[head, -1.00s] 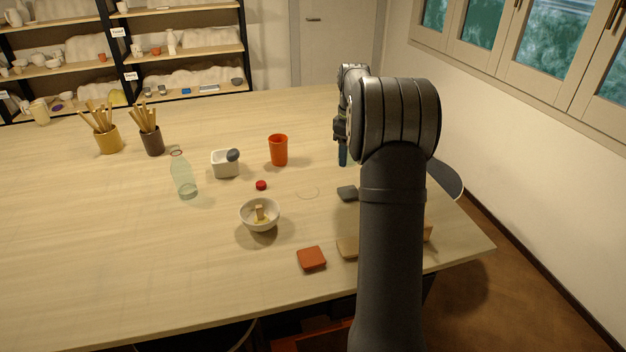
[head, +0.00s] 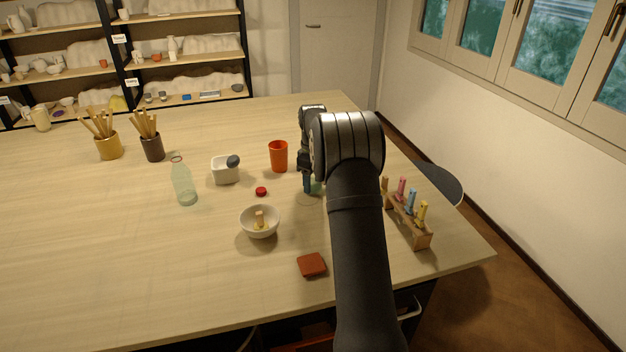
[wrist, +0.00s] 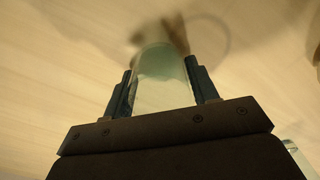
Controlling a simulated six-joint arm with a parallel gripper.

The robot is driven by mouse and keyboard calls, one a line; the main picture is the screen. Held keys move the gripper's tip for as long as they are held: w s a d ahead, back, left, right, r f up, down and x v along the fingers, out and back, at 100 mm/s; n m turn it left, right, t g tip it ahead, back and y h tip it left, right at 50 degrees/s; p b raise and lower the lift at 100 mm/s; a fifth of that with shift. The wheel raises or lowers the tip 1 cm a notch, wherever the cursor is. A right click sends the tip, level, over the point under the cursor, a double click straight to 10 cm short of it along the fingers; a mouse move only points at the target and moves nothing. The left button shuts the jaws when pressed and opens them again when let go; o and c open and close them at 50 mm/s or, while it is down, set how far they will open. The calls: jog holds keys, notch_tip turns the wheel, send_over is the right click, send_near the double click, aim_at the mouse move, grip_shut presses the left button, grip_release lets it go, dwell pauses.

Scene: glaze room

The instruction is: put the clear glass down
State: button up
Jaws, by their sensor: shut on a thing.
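The clear glass (wrist: 162,88) is between the two fingers of my gripper (wrist: 158,70) in the wrist view, and the gripper is shut on it. In the head view my gripper (head: 308,186) is right of the orange cup, with a pale greenish part of the glass (head: 318,189) showing beside the fingers. The arm hides the rest of it. A thin ring outline (head: 303,205) lies on the table just below the gripper. It also shows beyond the glass in the wrist view (wrist: 229,42). I cannot tell whether the glass touches the table.
The orange cup (head: 278,157) stands close left of the gripper. A red cap (head: 261,191), a bowl (head: 259,222), a white pot (head: 224,170) and a green bottle (head: 183,184) are further left. A wooden rack (head: 421,238) is on the right, a terracotta block (head: 311,264) in front.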

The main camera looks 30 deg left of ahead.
jog(key=shift+f, duration=0.1)
jog(key=o, duration=1.1)
jog(key=shift+c, duration=0.2)
notch_tip(320, 180, up, 12)
jog(key=shift+r, duration=0.2)
